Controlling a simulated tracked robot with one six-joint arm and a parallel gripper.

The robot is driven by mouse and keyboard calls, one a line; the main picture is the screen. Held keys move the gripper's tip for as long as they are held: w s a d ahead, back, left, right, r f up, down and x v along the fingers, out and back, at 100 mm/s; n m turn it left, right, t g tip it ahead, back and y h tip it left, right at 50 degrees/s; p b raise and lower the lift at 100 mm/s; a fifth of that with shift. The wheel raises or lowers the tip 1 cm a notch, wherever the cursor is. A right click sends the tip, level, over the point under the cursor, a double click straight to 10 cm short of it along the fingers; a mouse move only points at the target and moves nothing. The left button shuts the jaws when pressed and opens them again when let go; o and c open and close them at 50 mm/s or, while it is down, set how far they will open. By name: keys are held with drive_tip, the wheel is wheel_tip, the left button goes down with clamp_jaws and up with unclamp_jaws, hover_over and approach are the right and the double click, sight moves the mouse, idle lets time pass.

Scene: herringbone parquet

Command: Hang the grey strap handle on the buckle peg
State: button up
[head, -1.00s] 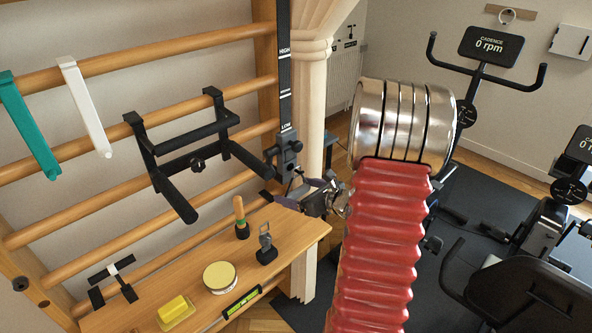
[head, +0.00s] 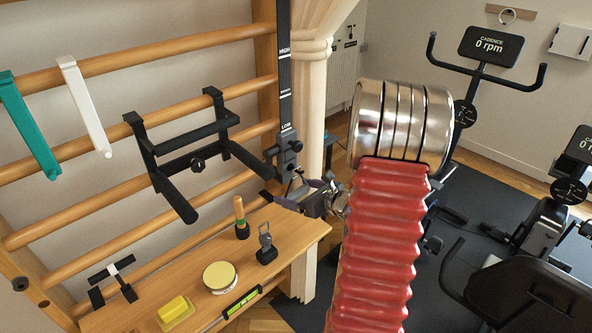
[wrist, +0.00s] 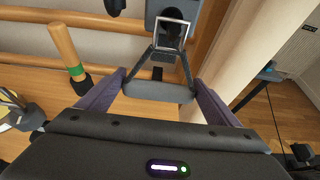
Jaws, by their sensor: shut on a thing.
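My gripper (wrist: 160,97) is shut on the grey strap handle (wrist: 158,91), its purple fingers at the two ends of the grip. Dark straps rise from the grip to a square metal ring (wrist: 171,33). In the wrist view the ring overlaps the grey buckle block (wrist: 165,12); I cannot tell whether it is around the peg or only in front of it. In the head view the buckle (head: 288,146) sits low on the dark upright strap marked HIGH and LOW. My gripper (head: 293,192) is just below it, and the handle shows small there.
A wooden shelf (head: 262,222) below holds a green-banded wooden stick (head: 240,218), a small dark stand (head: 265,244), a round tin (head: 220,277) and a yellow block (head: 175,310). A black bar frame (head: 195,160) hangs left. A pale post (head: 313,100) stands close right.

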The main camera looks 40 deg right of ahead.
drive_tip(key=o, duration=1.3)
drive_tip(key=shift+s, duration=0.1)
drive_tip(key=v, duration=1.3)
drive_tip(key=shift+s+r, duration=0.1)
drive_tip(key=shift+s, duration=0.1)
